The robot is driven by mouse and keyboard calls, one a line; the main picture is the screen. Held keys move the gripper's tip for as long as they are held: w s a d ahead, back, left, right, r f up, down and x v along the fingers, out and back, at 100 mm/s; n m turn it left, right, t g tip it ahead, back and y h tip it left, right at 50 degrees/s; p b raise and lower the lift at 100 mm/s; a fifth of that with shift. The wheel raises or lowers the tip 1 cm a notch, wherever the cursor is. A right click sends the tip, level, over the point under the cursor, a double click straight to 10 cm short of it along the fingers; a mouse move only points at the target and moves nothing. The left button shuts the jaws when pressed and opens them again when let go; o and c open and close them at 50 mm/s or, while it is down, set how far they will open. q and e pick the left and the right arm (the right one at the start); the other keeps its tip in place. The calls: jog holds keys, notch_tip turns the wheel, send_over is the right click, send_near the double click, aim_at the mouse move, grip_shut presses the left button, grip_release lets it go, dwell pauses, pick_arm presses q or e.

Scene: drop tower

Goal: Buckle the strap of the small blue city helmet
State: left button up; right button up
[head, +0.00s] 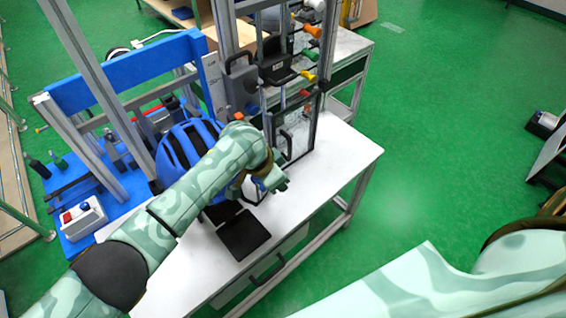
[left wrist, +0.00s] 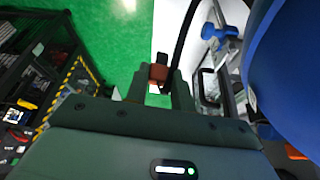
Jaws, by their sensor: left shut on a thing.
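The small blue city helmet (head: 180,146), with dark vents, sits on the bench behind my left arm, which hides part of it. Its smooth blue shell also fills the right side of the left wrist view (left wrist: 288,75). My left gripper (head: 273,181) is just right of the helmet. In the left wrist view, my left gripper (left wrist: 160,84) is shut on a small reddish-brown piece (left wrist: 158,72) at the end of a black strap (left wrist: 181,38). The strap runs up from the fingers. The buckle's other half cannot be made out. My right gripper is out of view.
The white bench (head: 330,160) is clear to the right of my left gripper. A black flat plate (head: 243,235) lies near its front edge. A metal frame with a clear guard (head: 300,135) stands behind. A control box with buttons (head: 82,217) is at left.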

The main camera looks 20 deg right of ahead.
pick_arm(q)
jog(key=s+a+f+p, duration=0.2)
jog(key=s+a+p, duration=0.3)
jog(key=a, duration=0.4)
jog(key=w+a+r+b, duration=0.1)
jog(key=a+r+b, duration=0.2)
jog(key=a, duration=1.8)
jog(key=shift+w+d+r+p, duration=0.3)
jog(key=shift+w+r+p, duration=0.9)
jog(key=shift+w, duration=1)
jog(key=shift+w+d+r+p, duration=0.25)
jog(key=shift+w+r+p, duration=0.5)
jog(key=shift+w+r, duration=1.2)
jog(key=shift+w+d+r+p, duration=0.3)
jog(key=shift+w+r+p, duration=0.75)
jog(key=shift+w, duration=1.45)
jog(key=shift+f, duration=0.2)
jog(key=shift+f, duration=0.2)
